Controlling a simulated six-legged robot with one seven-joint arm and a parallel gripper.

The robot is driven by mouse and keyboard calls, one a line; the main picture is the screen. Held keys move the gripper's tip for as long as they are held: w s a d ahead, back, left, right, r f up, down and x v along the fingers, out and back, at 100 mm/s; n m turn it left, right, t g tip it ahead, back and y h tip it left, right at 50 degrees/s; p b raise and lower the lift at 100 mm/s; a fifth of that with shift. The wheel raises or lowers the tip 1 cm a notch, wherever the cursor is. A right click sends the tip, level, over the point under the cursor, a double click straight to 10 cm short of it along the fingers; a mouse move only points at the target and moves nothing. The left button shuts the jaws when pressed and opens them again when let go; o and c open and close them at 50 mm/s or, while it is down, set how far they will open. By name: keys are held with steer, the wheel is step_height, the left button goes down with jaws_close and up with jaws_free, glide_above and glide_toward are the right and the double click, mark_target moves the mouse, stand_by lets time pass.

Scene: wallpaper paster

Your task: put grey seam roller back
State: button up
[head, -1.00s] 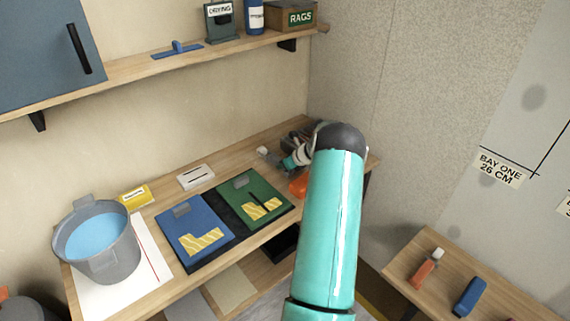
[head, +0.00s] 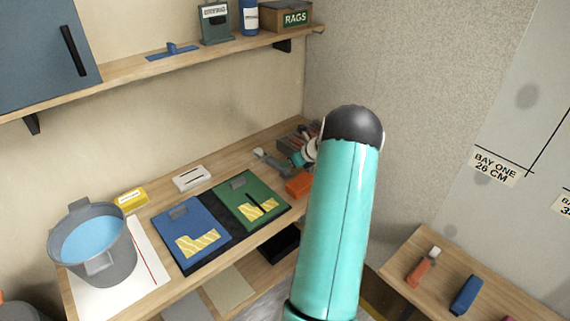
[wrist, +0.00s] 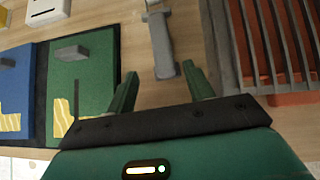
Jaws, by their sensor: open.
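A grey tool that looks like the seam roller (wrist: 160,42) lies on the wooden bench in the wrist view, its handle end pointing toward my gripper. Its far end is cut off by the top edge. It also shows small in the head view (head: 270,160). My gripper (wrist: 159,76) is open, with one green finger on each side of the handle's near end; I cannot tell whether either touches it. In the head view my teal arm hides part of the gripper. A grey slotted rack (wrist: 245,45) with orange-red between its bars stands right of the roller.
Left of the roller lie a green board (head: 228,190) and a blue board (head: 176,225) with yellow patches. A white box (head: 191,178), a yellow block (head: 131,199) and a bucket of blue liquid (head: 108,268) stand farther left. An orange block (head: 298,185) lies beside my arm.

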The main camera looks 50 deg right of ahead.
steer(key=v, duration=0.5)
steer(key=shift+r, duration=0.1)
steer(key=w+a+r+n+g+y, duration=0.1)
steer(key=w+a+r+n, duration=0.3)
steer(key=a, duration=0.4)
steer(key=w+a+r+n, duration=0.1)
steer(key=a+r+n, duration=0.4)
steer(key=a, duration=0.4)
steer(key=w+a+r+n+g+y, duration=0.1)
steer(key=w+a+r+n, duration=0.3)
steer(key=a, duration=0.4)
steer(key=s+a+r+n, duration=0.2)
steer(key=a+n, duration=0.1)
steer(key=a, duration=0.3)
steer(key=s+a+r+n+g, duration=0.1)
steer(key=s+a+r+n, duration=0.1)
steer(key=a+r+n, duration=0.3)
steer(key=s+a+n, duration=0.2)
steer(key=a, duration=0.5)
steer(key=s+a+r+n+h, duration=0.1)
steer(key=s+a+n, duration=1.2)
steer(key=s+n, duration=0.1)
steer(key=shift+s+r+n, duration=0.2)
steer(key=shift+s+n, duration=0.1)
steer(key=shift+s, duration=0.4)
steer(key=shift+a, duration=0.1)
steer(key=c, duration=0.3)
steer(key=shift+c, duration=0.2)
